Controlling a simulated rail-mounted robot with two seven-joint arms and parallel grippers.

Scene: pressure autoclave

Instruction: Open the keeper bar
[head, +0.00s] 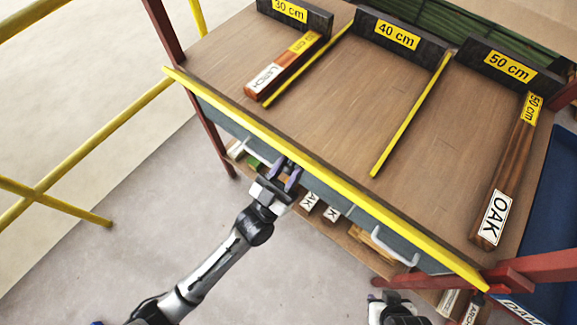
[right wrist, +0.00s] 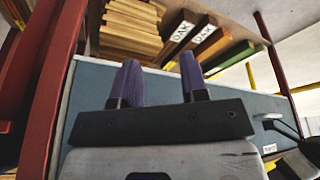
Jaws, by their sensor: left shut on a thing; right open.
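The keeper bar is a long blue-grey panel (head: 330,197) with a yellow top edge (head: 340,182), standing along the front of the wooden table in the head view. It carries two pale handles, a left one (head: 256,149) and a right one (head: 391,246). My left gripper (head: 291,170) is shut at the right end of the left handle and partly hides it. My right gripper (head: 378,297) is low in the head view, below the right handle and apart from it. In the right wrist view its purple fingers (right wrist: 160,75) are open and empty before the blue-grey panel (right wrist: 85,95).
A lower shelf holds wood pieces (head: 330,210). A red post (head: 440,279) is near my right gripper. Yellow rails (head: 90,146) stand at left.

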